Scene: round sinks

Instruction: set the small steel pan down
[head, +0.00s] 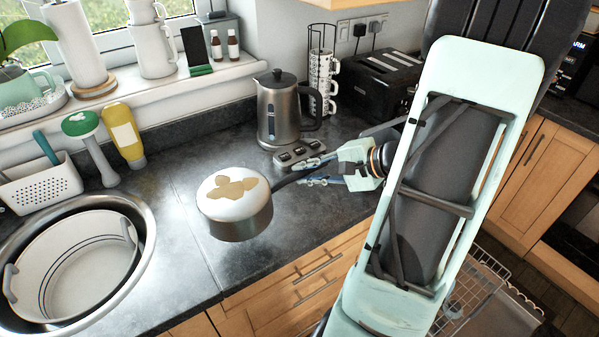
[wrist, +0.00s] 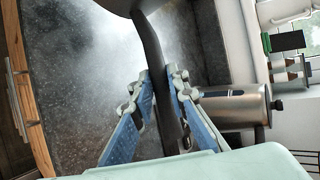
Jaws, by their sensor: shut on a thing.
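The small steel pan (head: 240,222) is at the middle of the head view, over the dark worktop near its front edge. Its top is white with tan patches. Its dark handle (head: 292,177) points right to my gripper (head: 318,172), which is shut on it. In the wrist view the handle (wrist: 152,45) runs between the blue-padded fingers (wrist: 160,85), and only the edge of the pan body (wrist: 135,6) shows at the top. The pan looks roughly level. I cannot tell whether its base touches the worktop.
A steel kettle (head: 279,112) stands behind the pan, with a grey control block (head: 299,153) before it. A round sink (head: 140,225) holding a white tub (head: 75,265) is at left. The worktop (head: 165,195) between sink and pan is clear. A black toaster (head: 370,85) stands behind my gripper.

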